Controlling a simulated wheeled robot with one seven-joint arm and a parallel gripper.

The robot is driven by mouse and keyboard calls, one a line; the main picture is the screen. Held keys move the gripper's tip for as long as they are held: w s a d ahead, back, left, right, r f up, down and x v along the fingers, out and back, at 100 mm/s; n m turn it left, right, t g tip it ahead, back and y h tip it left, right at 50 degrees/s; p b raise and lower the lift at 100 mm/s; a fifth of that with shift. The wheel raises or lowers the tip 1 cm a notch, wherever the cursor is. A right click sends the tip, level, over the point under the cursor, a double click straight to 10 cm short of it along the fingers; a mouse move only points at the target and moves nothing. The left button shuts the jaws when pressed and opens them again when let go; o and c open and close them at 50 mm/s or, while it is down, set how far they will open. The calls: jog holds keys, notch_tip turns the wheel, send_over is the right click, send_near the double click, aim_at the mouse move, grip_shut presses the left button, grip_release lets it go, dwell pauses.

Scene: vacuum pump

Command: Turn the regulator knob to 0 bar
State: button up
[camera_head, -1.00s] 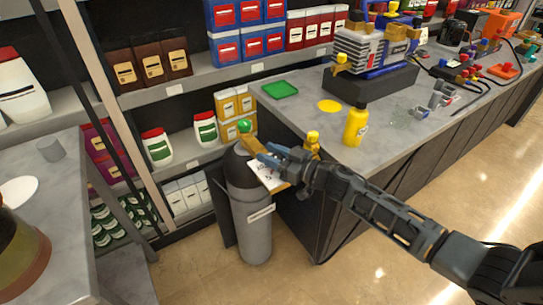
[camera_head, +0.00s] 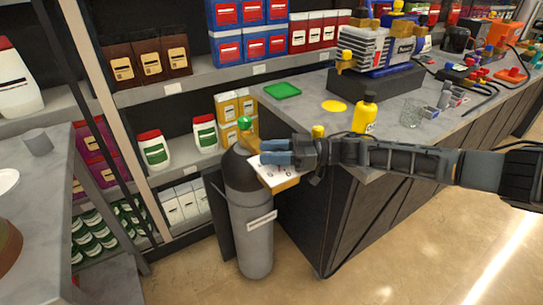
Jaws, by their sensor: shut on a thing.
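The grey gas cylinder (camera_head: 250,215) stands upright on the floor beside the workbench. A green knob (camera_head: 244,123) sits on its top valve. A yellow-edged regulator panel with a white face (camera_head: 283,181) is at the cylinder's upper right. My gripper (camera_head: 264,159) reaches in from the right, with its blue fingertips over the white face. The fingers are closed on a small part there, at the regulator knob's place. The knob itself is hidden by the fingers, and the dial is too small to read.
The grey workbench (camera_head: 300,118) stands right behind the cylinder, with a green tray (camera_head: 282,90), a yellow bottle (camera_head: 365,112) and a pump (camera_head: 378,50) on it. Stocked shelves are behind and left. Another table (camera_head: 50,165) is at the left edge. The floor in front is clear.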

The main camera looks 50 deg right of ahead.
jog(key=shift+f, duration=0.15)
jog(key=o, duration=1)
jog(key=shift+c, duration=0.2)
jog(key=shift+r, duration=0.2)
